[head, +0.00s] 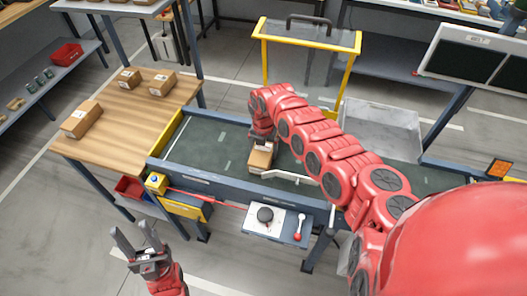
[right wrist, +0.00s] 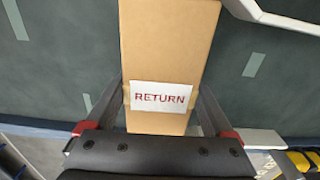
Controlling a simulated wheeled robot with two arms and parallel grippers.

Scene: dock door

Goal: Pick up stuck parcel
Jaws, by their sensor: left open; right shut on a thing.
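The parcel (head: 261,157) is a brown cardboard box on the dark green conveyor belt (head: 215,143), beside a white angled guide bar (head: 292,177). In the right wrist view the parcel (right wrist: 170,50) carries a white label reading RETURN. My right gripper (right wrist: 160,112) is shut on the parcel, one finger along each side. In the head view my right gripper (head: 262,140) comes down on the parcel from above, its fingers mostly hidden. My left gripper (head: 138,243) is open and empty, over the floor in front of the wooden table.
A wooden table (head: 150,105) with several small boxes stands at the left. A yellow-framed clear guard (head: 308,60) rises behind the belt. A grey tray (head: 380,128) sits behind my right arm. A control panel (head: 275,222) with a black knob and red lever is on the conveyor's front.

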